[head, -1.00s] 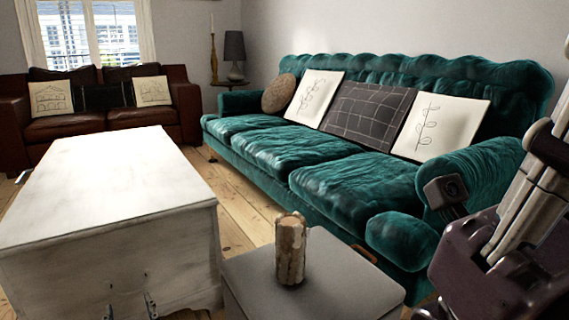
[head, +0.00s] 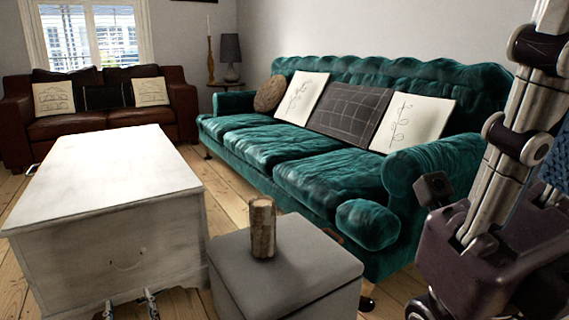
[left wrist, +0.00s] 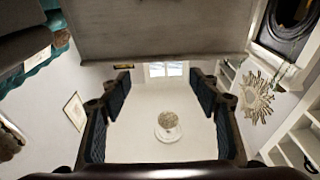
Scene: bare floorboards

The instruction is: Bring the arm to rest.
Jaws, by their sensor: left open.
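My left gripper (head: 130,308) shows only by its two fingertips at the bottom edge of the head view, in front of the white chest. The fingertips stand apart with nothing between them. In the left wrist view the two dark fingers of my left gripper (left wrist: 165,115) are spread wide, with the white ceiling and its round rosette (left wrist: 168,128) beyond. My right arm (head: 510,150) stands folded at the right of the head view. Its gripper is out of sight.
The white chest (head: 110,185) fills the left front. A grey ottoman (head: 290,285) with a wooden log-like piece (head: 262,228) on it stands beside it. A teal sofa (head: 300,155) lies behind; a brown sofa (head: 85,125) stands far left. Floorboards (head: 225,195) show between.

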